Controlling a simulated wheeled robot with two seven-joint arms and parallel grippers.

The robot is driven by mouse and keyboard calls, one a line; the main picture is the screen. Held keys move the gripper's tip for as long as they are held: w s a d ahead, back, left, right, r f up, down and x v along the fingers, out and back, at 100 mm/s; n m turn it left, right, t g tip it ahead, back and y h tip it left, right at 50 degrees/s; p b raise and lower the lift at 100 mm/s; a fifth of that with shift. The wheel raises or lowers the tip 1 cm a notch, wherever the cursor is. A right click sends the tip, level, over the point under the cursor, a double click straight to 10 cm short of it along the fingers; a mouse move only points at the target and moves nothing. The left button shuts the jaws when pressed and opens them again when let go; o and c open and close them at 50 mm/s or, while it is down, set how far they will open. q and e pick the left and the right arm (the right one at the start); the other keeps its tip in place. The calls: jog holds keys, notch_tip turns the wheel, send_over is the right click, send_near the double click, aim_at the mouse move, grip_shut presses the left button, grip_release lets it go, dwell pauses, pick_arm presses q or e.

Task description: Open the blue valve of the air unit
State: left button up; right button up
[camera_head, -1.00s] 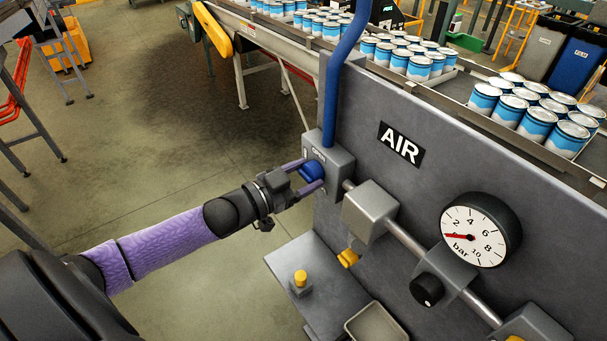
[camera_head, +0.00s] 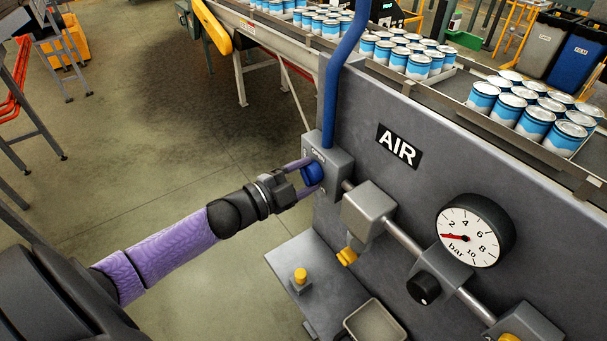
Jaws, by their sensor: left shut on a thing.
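The blue valve (camera_head: 313,173) is a round knob on a grey block (camera_head: 340,165) at the left end of the air unit's panel (camera_head: 455,145). A blue hose (camera_head: 335,85) runs up from the block. My left gripper (camera_head: 312,175) comes from the left, with its purple fingers on either side of the knob, shut on it. The block carries small lettering, partly hidden and too small to read fully. My right gripper is not in view.
A shelf (camera_head: 295,262) with a yellow button (camera_head: 300,275) and a tray (camera_head: 375,325) juts out below. A conveyor with cans (camera_head: 535,121) runs behind the panel.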

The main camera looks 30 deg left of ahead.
pick_arm(q)
jog(key=m, duration=0.4)
jog(key=shift+f+m, duration=0.1)
jog(key=shift+m, duration=0.2)
jog(key=shift+m+b, duration=0.65)
jog(key=shift+m, duration=1.35)
jog(key=o, duration=1.3)
jog(key=v, duration=1)
jog(key=shift+b, duration=0.4)
jog(key=shift+f, duration=0.1)
